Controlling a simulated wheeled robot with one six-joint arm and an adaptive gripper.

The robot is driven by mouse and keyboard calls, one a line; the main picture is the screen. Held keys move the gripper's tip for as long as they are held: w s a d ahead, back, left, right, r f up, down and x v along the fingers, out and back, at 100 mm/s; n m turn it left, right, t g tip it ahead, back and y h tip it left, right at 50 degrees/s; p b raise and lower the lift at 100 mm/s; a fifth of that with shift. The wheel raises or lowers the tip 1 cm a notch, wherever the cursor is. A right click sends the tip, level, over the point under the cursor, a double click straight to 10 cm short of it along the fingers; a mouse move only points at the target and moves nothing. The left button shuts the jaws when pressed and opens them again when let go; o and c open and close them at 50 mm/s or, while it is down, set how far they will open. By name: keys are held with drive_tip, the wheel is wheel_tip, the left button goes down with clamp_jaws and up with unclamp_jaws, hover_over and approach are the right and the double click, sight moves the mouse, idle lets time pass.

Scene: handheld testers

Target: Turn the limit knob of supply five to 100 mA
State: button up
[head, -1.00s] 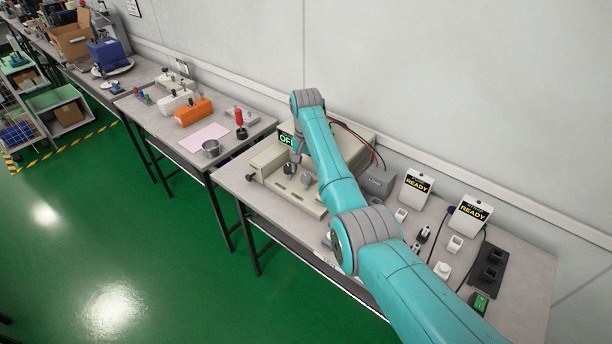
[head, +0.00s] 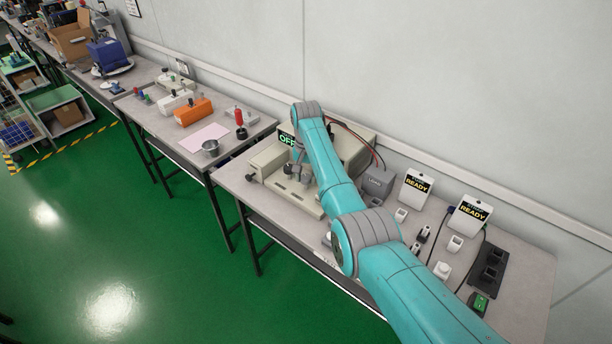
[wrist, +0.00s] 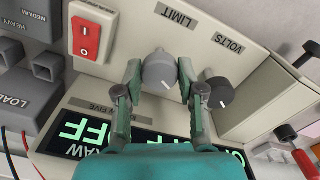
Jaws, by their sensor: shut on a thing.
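The supply (head: 268,162) is a beige bench unit on the near table, with a green display reading OFF. In the wrist view its face (wrist: 240,18) carries a grey limit knob (wrist: 159,68) under the word LIMIT. A darker volts knob (wrist: 219,93) sits to its right under VOLTS. My gripper (wrist: 159,76) has one finger on each side of the limit knob and is shut on it. The knob's white pointer line shows toward its lower right. No scale marks can be read. In the head view my gripper (head: 297,168) is partly hidden by my arm.
A red rocker switch (wrist: 86,38) is left of the limit knob. The display (wrist: 85,135) lies below my fingers. A grey load box (head: 377,183) stands right of the supply, with red and dark leads behind. Two READY units (head: 416,188) stand farther right.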

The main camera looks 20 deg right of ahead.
drive_tip(key=shift+n, duration=0.3)
drive_tip(key=n, duration=1.1)
idle(0.6)
drive_tip(key=o, duration=1.1)
drive_tip(key=shift+o, duration=0.2)
